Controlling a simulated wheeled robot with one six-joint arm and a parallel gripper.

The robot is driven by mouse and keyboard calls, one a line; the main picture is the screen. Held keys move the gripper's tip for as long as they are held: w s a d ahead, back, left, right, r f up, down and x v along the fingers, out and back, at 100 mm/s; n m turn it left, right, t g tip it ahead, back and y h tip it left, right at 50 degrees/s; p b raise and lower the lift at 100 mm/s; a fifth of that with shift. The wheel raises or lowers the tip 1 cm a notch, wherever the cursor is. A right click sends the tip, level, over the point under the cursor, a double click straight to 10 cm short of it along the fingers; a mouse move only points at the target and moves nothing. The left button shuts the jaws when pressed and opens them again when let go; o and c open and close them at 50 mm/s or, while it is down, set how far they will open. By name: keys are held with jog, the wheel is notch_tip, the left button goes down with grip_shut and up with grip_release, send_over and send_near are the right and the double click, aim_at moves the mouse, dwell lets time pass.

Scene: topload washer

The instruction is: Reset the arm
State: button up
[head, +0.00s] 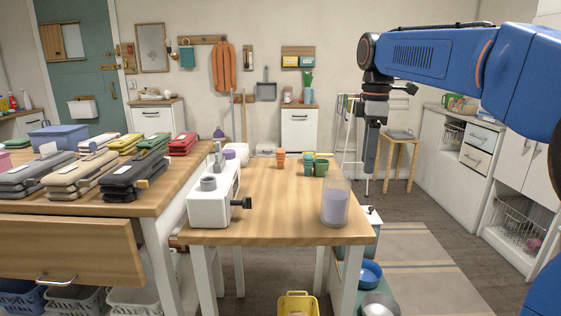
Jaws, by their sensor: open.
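My blue arm reaches in from the right in the head view. My gripper (370,185) hangs down from its end and points at the floor. It is open, and no object shows between its fingers. It is past the right edge of the small wooden table (275,218), apart from it. The fingertips are small in this view and the fine gap is hard to see. No washer can be made out clearly.
A wooden stool (400,145) and white cabinets (462,165) stand at right. A rug (420,260) covers floor there.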

jog(key=s+d+f+m+t, duration=0.2)
jog(key=s+f+m, duration=0.5)
jog(key=s+f, duration=0.5)
jog(key=s+d+f+m+t, duration=0.2)
jog(key=s+f+m, duration=0.6)
jog(key=s, duration=1)
notch_tip(320, 180, down, 4)
jog(key=shift+d+f+t, duration=0.1)
jog(key=shift+d+t, duration=0.2)
jog(key=shift+d, duration=0.85)
